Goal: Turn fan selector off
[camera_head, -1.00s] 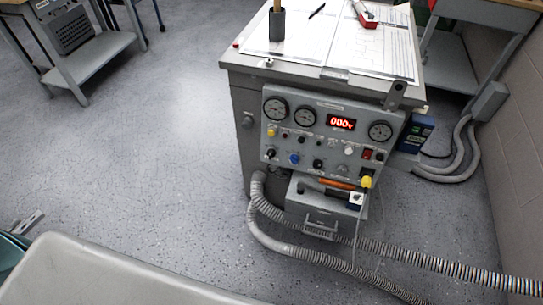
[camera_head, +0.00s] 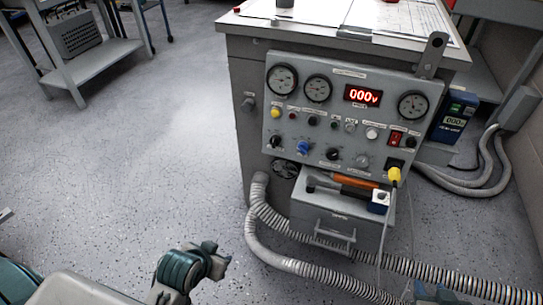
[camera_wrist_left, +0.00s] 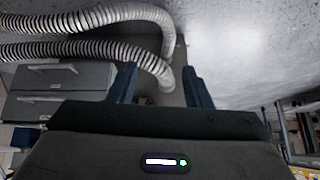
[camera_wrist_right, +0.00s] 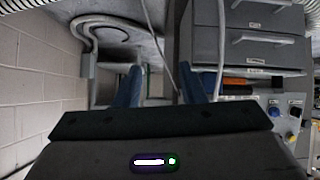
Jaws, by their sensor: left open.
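The control panel (camera_head: 345,115) is on the front of a grey cabinet. Its lower row has a black knob (camera_head: 275,142), a blue knob (camera_head: 304,147), another black knob (camera_head: 333,154) and a grey knob (camera_head: 362,160). The labels are too small to read, so I cannot tell which is the fan selector. My left gripper (camera_wrist_left: 160,88) is open and empty, apart from the panel; its wrist view shows hoses and a drawer box beyond the fingers. My right gripper (camera_wrist_right: 160,85) is open and empty; its wrist view shows part of the panel at right.
A grey drawer box (camera_head: 335,212) below the panel holds an orange-handled tool (camera_head: 355,182). Corrugated hoses (camera_head: 300,265) run along the floor to the right. A yellow plug (camera_head: 394,175) hangs at the panel's lower right.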

